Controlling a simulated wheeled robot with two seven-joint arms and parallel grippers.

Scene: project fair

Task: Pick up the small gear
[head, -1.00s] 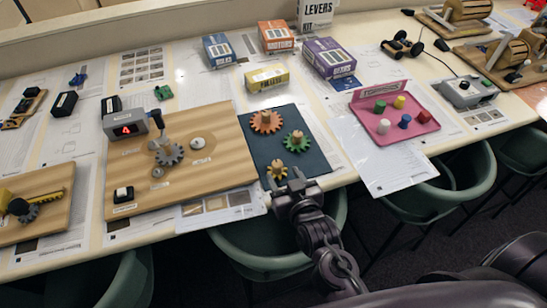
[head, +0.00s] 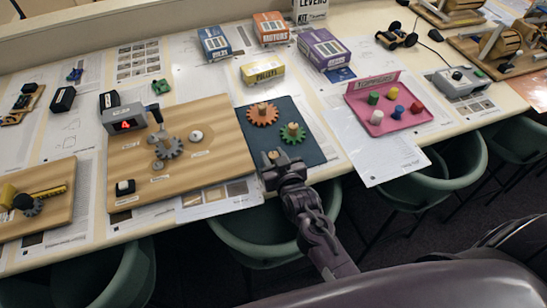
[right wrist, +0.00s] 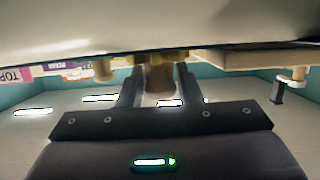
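The small yellow gear with a wooden knob lies on the dark mat (head: 312,153), at its near left part. In the head view my right gripper (head: 271,164) covers most of the gear, and only the knob top (head: 273,154) shows clearly. In the right wrist view the wooden knob (right wrist: 160,80) stands between the two fingers, with the yellow gear teeth (right wrist: 178,57) behind. My right gripper looks open around the knob, with narrow gaps beside it. My left gripper is not in view.
An orange gear (head: 263,114) and a green gear (head: 293,133) sit farther back on the mat. A wooden board (head: 225,160) with a grey gear lies to the left. A pink tray (head: 392,125) with coloured pegs stands to the right. Green chairs (head: 262,235) line the table's front.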

